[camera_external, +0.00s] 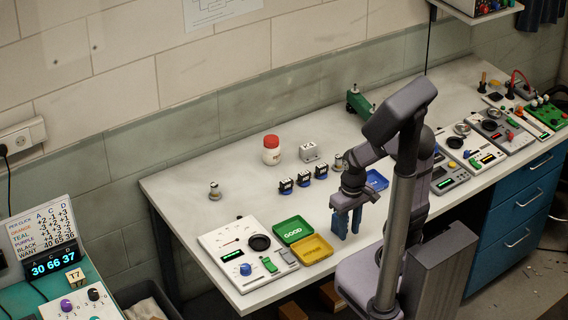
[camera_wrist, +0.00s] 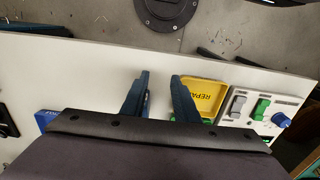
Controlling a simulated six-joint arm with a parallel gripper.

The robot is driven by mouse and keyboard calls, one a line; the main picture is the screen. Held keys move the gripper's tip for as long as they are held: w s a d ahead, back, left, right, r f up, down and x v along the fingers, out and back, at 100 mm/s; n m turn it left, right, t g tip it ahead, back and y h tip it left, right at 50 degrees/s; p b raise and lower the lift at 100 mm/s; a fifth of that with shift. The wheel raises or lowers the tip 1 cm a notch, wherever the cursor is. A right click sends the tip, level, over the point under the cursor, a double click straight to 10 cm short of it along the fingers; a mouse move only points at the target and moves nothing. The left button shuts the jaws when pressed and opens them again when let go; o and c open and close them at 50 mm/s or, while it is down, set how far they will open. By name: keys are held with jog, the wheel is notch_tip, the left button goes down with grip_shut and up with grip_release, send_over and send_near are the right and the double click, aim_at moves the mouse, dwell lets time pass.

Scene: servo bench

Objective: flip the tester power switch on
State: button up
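The tester (camera_external: 216,244) is a white panel at the bench's front left in the outside view. It carries a meter, a black round part, a small lit green display, a blue knob (camera_external: 246,269), a green switch (camera_external: 268,265) and a grey switch (camera_external: 289,257). In the wrist view the grey switch (camera_wrist: 237,106), green switch (camera_wrist: 261,109) and blue knob (camera_wrist: 281,120) show at the right. I cannot read which is the power switch, or its position. My gripper (camera_external: 347,230) has two blue fingers apart, empty, right of the tester; they also show in the wrist view (camera_wrist: 160,76).
A yellow REPAIR tray (camera_wrist: 204,95) and a green GOOD tray (camera_external: 293,229) lie between tester and gripper. Several small dark servos (camera_external: 303,180), a red-capped jar (camera_external: 271,150) and a blue tray (camera_external: 376,180) stand farther back.

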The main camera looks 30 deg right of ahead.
jog(key=c, duration=0.5)
jog(key=shift+a+r+n, duration=0.25)
jog(key=shift+a+n, duration=0.05)
jog(key=shift+a, duration=0.25)
grip_shut()
jog(key=w+a+r+n+p, duration=0.1)
jog(key=a+r+n+p, duration=0.3)
jog(key=a, duration=0.7)
jog(key=a+r+n+p, duration=0.25)
jog(key=a+n, duration=0.45)
jog(key=a, duration=0.4)
jog(key=w+a+r+n+t+b, duration=0.1)
jog(key=w+r+n, duration=0.3)
jog(key=r+n, duration=0.1)
jog(key=shift+a+n+t, duration=0.25)
jog(key=shift+n+t, duration=0.05)
jog(key=shift+n, duration=0.4)
